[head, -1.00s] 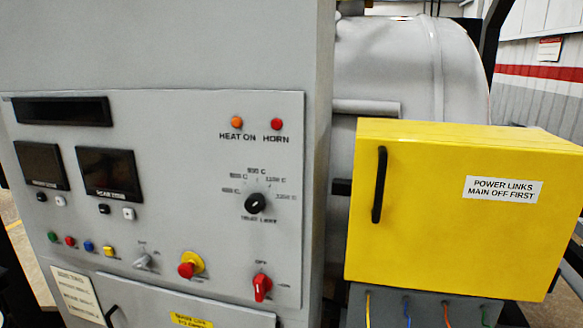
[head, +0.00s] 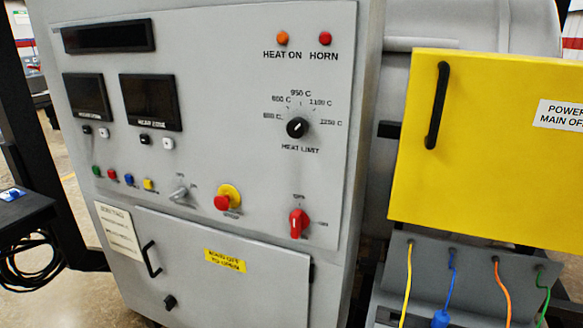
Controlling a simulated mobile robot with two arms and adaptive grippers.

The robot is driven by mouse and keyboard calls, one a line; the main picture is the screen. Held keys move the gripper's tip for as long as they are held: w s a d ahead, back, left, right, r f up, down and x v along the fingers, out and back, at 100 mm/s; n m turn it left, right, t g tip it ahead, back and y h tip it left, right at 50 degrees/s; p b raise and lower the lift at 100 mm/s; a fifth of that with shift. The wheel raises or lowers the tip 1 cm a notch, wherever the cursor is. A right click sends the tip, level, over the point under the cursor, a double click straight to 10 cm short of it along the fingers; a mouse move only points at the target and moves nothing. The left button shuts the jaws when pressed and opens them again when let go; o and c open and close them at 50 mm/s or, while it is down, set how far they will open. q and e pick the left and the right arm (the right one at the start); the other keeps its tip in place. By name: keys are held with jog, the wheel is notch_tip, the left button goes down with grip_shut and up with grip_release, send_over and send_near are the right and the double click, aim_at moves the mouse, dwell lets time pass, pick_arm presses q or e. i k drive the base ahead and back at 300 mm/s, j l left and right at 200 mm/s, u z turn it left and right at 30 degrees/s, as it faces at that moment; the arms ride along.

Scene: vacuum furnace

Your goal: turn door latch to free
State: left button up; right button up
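The grey control cabinet has a lower door (head: 225,270) with a black D-shaped handle (head: 151,259) at its left side. A small black latch knob (head: 170,302) sits on that door below the handle, near the bottom of the view. The door looks closed. A yellow label (head: 225,260) is on the door; its text is too blurred to read surely. Neither of my grippers shows in the head view.
A red rotary switch (head: 298,223) and a red push button (head: 222,202) sit above the door. A yellow box (head: 490,150) with a black handle (head: 437,105) stands at the right, with coloured cables below. A dark surface (head: 25,208) is at the left.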

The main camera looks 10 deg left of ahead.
aim_at(169, 301)
jog(key=u, duration=1.2)
